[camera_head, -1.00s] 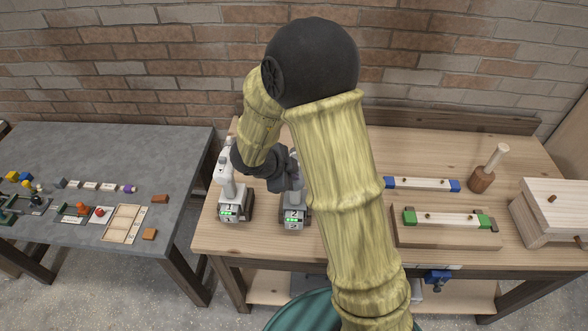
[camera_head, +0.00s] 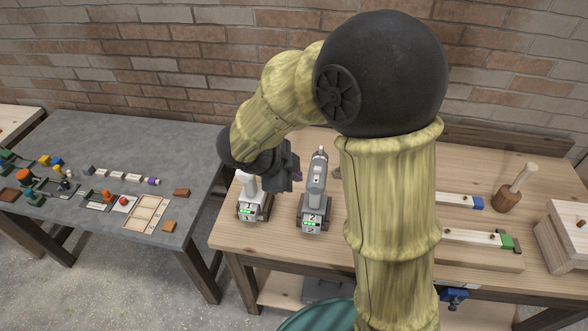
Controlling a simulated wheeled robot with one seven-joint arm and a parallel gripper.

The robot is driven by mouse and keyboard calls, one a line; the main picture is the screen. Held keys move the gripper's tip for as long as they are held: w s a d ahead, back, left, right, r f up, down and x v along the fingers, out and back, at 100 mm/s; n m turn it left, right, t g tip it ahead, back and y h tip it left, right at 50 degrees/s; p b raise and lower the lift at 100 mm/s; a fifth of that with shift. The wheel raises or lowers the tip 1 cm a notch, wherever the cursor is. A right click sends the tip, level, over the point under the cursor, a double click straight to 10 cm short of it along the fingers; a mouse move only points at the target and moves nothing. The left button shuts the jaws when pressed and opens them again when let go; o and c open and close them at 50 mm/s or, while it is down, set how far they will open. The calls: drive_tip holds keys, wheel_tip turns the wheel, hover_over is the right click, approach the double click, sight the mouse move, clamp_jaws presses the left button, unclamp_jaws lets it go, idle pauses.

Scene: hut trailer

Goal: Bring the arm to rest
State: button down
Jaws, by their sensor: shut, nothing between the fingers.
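My arm, with bamboo-like links and a black ball elbow, fills the middle and right of the head view, folded at the elbow. My gripper (camera_head: 292,178) is dark grey, shut and empty. The gripper's height above the bench is hard to tell.
The wooden workbench (camera_head: 285,243) also holds clamped bars with blue (camera_head: 477,203) and green (camera_head: 508,241) ends, a wooden mallet (camera_head: 514,188) and a wooden block (camera_head: 565,235). My arm hides its middle. A grey table (camera_head: 105,150) with small parts stands left, across a floor gap.

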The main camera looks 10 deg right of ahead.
drive_tip(key=w+n+t+y+b, duration=0.2)
drive_tip(key=w+n+t+y, duration=0.35)
drive_tip(key=n, duration=0.35)
drive_tip(key=s+d+f+n+g+b, duration=0.1)
drive_tip(key=s+d+f+n+g, duration=0.2)
drive_tip(key=s, duration=0.5)
drive_tip(key=s+d+f+n+g+b, duration=0.2)
drive_tip(key=s+d+f+n+g, duration=0.2)
drive_tip(key=s+n, duration=0.4)
drive_tip(key=shift+s+d+f+y, duration=0.2)
drive_tip(key=shift+d+f+y, duration=0.15)
drive_tip(key=shift+d+f, duration=0.15)
drive_tip(key=shift+w, duration=0.1)
